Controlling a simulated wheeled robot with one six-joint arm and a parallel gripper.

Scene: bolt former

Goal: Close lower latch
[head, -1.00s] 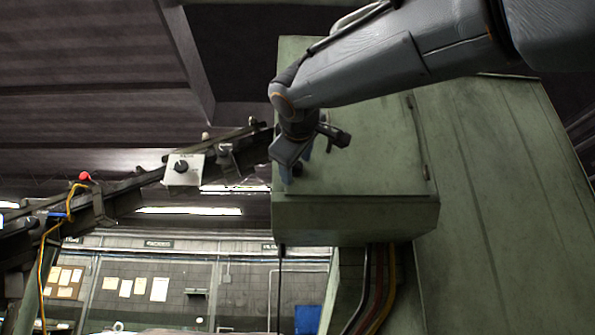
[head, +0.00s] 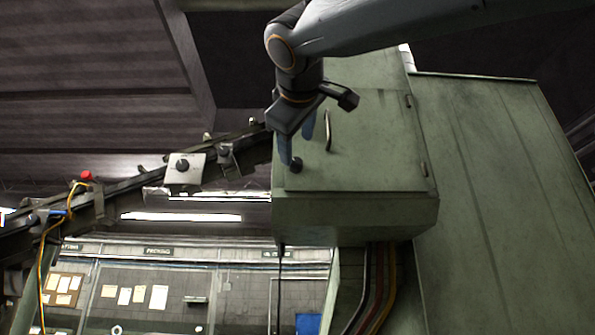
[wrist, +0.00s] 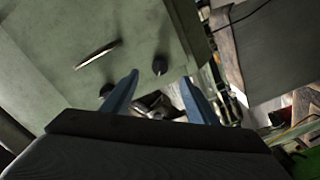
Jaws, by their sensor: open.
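The lower latch (head: 296,164) is a dark round knob near the lower left corner of the green cabinet door (head: 375,150). It also shows in the wrist view (wrist: 160,65), just beyond the fingertips. A second dark knob (wrist: 107,90), apparently the upper latch, is beside the left finger and partly hidden by it; in the head view my gripper hides its area. My gripper (head: 298,150) points down along the door's left side, its blue fingers open and empty. The fingertips are close above the lower latch; contact cannot be told. The latch's turn position is too small to read.
A metal door handle (head: 328,131) stands out right of my fingers; it also shows in the wrist view (wrist: 97,55). A sloping rail (head: 115,188) with a control box (head: 184,172) is left of the cabinet. Cables (head: 378,290) hang below it.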

